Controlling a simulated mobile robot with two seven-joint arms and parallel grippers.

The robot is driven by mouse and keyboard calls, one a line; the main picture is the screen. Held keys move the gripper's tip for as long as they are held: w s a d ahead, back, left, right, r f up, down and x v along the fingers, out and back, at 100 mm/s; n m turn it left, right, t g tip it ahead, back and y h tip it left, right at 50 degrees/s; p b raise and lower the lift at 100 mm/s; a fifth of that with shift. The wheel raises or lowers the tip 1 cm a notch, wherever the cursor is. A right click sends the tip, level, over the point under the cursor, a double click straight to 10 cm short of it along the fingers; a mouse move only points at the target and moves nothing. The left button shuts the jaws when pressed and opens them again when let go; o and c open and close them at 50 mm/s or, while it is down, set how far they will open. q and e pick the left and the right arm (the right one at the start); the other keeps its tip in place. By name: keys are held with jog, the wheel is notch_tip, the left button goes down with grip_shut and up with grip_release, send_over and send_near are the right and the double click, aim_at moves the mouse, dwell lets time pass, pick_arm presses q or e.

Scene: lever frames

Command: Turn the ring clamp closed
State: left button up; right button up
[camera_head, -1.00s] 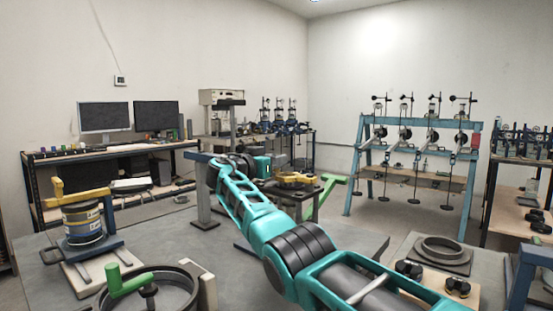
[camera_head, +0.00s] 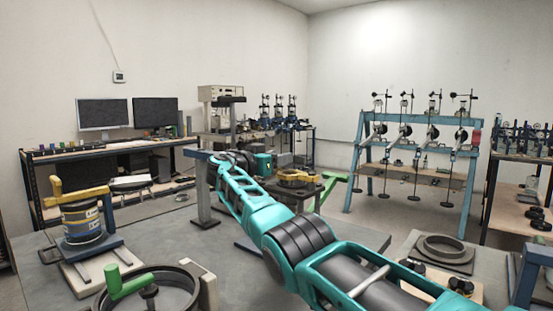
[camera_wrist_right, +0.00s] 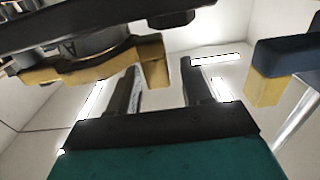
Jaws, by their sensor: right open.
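A yellow ring clamp (camera_head: 297,184) sits on a dark stand in the middle of the head view, past the end of my right arm. In the right wrist view its yellow band (camera_wrist_right: 75,72) curves around a grey cylinder at upper left, with a yellow lug close to the fingers. My left gripper is not in view.
A ring with a green handle (camera_head: 126,281) and a yellow-topped cylinder (camera_head: 80,218) stand on the near table at left. A flat grey ring (camera_head: 443,246) lies at right. A blue part with a yellow end (camera_wrist_right: 268,88) is right of the fingers in the wrist view.

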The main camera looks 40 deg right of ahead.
jog(key=shift+a+f, duration=0.1)
jog(key=shift+a, duration=0.4)
jog(key=v, duration=1.2)
jog(key=shift+b, duration=0.4)
jog(key=shift+s, duration=0.1)
